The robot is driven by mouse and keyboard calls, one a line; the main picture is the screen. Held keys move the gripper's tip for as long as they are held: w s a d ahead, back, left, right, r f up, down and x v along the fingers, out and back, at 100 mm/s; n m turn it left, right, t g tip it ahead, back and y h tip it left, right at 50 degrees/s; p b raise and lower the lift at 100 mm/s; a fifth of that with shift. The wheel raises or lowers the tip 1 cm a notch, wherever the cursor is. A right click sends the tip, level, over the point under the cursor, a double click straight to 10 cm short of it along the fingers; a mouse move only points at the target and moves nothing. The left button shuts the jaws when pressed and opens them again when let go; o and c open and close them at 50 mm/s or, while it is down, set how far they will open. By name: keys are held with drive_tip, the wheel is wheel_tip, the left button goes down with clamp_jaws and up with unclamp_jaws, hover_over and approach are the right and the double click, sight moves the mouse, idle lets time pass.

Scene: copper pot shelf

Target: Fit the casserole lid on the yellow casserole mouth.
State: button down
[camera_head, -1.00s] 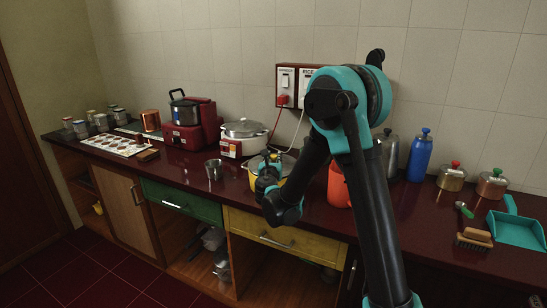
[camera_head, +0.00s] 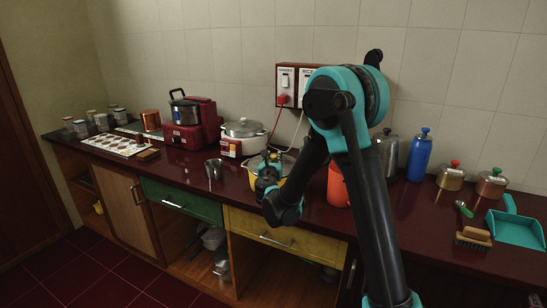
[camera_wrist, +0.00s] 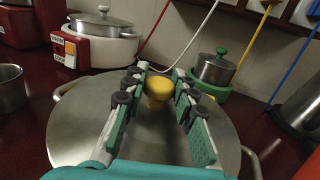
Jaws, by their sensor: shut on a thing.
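The casserole lid (camera_wrist: 85,115) is a wide grey steel disc with a yellow knob (camera_wrist: 160,90), filling the lower middle of the wrist view. My gripper (camera_wrist: 159,84) is shut on the yellow knob, one finger on each side; it also shows in the head view (camera_head: 270,168). The yellow casserole (camera_head: 252,180) stands on the counter, mostly behind my gripper. Its metal handles stick out past the lid's left and right edges in the wrist view. The lid lies over the casserole mouth; I cannot tell whether its rim is seated or slightly raised.
A white-and-red cooker (camera_head: 242,140) stands behind left, and a steel cup (camera_head: 214,170) at left. An orange-red container (camera_head: 338,186) is close on the right. A small green-knobbed pot (camera_wrist: 214,70) stands behind. Cords hang from the wall switches (camera_head: 297,84).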

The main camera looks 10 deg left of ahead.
drive_tip(key=shift+d+f, duration=0.1)
drive_tip(key=shift+f, duration=0.1)
drive_tip(key=c, duration=1.1)
unclamp_jaws()
drive_tip(key=shift+c, duration=0.2)
